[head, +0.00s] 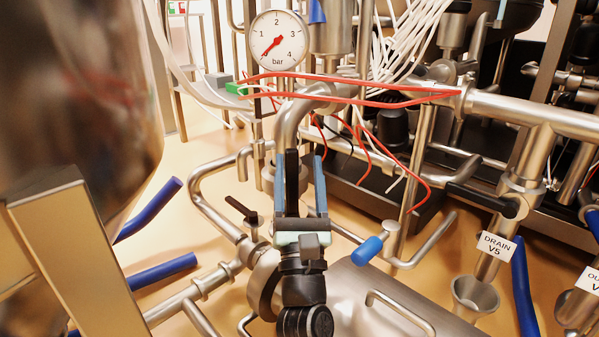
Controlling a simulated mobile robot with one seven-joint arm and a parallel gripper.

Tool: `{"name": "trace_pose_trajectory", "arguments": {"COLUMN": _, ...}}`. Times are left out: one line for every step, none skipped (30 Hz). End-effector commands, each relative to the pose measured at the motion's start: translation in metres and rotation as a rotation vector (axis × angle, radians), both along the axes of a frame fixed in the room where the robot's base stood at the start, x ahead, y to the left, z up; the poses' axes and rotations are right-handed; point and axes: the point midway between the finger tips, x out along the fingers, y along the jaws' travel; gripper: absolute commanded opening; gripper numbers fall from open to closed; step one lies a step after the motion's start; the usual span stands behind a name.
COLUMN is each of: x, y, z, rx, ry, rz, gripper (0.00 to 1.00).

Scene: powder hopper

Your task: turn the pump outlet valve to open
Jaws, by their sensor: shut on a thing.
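A black valve lever (291,172) stands upright in the picture, in front of the steel pipe (290,125) that rises from the round pump housing (263,283). I take it for the pump outlet valve, though no label on it shows. My gripper (300,156) reaches up from the bottom centre with one blue finger on each side of the lever and is shut on it. The lever lies nearer the left finger. The valve body is mostly hidden behind my gripper, so I cannot tell its position.
A pressure gauge (277,41) stands above. Red wires (350,97) cross behind my gripper. The drain valve's tag (497,246) and a funnel (475,298) are farther right. A large steel vessel (85,100) fills the left.

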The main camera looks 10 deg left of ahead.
Motion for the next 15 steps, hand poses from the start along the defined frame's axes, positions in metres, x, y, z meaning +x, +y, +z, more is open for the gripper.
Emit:
{"name": "trace_pose_trajectory", "arguments": {"x": 0.0, "y": -0.003, "z": -0.001, "rx": 0.002, "ry": 0.002, "rz": -0.004, "gripper": 0.57}}
{"name": "trace_pose_trajectory", "arguments": {"x": -0.001, "y": -0.003, "z": -0.001, "rx": 0.002, "ry": 0.002, "rz": -0.004, "gripper": 0.57}}
{"name": "trace_pose_trajectory", "arguments": {"x": -0.002, "y": -0.003, "z": -0.002, "rx": 0.001, "ry": 0.003, "rz": -0.004, "gripper": 0.57}}
{"name": "trace_pose_trajectory", "arguments": {"x": -0.003, "y": -0.003, "z": -0.004, "rx": 0.002, "ry": 0.003, "rz": -0.003, "gripper": 0.57}}
{"name": "trace_pose_trajectory", "arguments": {"x": -0.005, "y": -0.003, "z": -0.005, "rx": 0.001, "ry": 0.004, "rz": -0.003, "gripper": 0.57}}
{"name": "trace_pose_trajectory", "arguments": {"x": -0.009, "y": -0.003, "z": -0.008, "rx": 0.001, "ry": 0.005, "rz": -0.003, "gripper": 0.57}}
{"name": "trace_pose_trajectory", "arguments": {"x": -0.012, "y": -0.003, "z": -0.01, "rx": 0.001, "ry": 0.006, "rz": -0.003, "gripper": 0.57}}
{"name": "trace_pose_trajectory", "arguments": {"x": -0.015, "y": -0.004, "z": -0.013, "rx": -0.001, "ry": 0.006, "rz": -0.002, "gripper": 0.57}}
{"name": "trace_pose_trajectory", "arguments": {"x": -0.021, "y": -0.005, "z": -0.016, "rx": -0.001, "ry": 0.006, "rz": -0.002, "gripper": 0.57}}
{"name": "trace_pose_trajectory", "arguments": {"x": -0.025, "y": -0.005, "z": -0.021, "rx": -0.003, "ry": 0.007, "rz": -0.001, "gripper": 0.57}}
{"name": "trace_pose_trajectory", "arguments": {"x": -0.03, "y": -0.005, "z": -0.024, "rx": 0.0, "ry": 0.007, "rz": 0.001, "gripper": 0.57}}
{"name": "trace_pose_trajectory", "arguments": {"x": -0.037, "y": -0.006, "z": -0.029, "rx": -0.003, "ry": 0.007, "rz": 0.0, "gripper": 0.57}}
{"name": "trace_pose_trajectory", "arguments": {"x": -0.042, "y": -0.007, "z": -0.033, "rx": -0.003, "ry": 0.006, "rz": 0.001, "gripper": 0.57}}
{"name": "trace_pose_trajectory", "arguments": {"x": -0.046, "y": -0.008, "z": -0.036, "rx": -0.005, "ry": 0.006, "rz": 0.001, "gripper": 0.57}}
{"name": "trace_pose_trajectory", "arguments": {"x": -0.053, "y": -0.008, "z": -0.042, "rx": -0.003, "ry": 0.006, "rz": 0.001, "gripper": 0.57}}
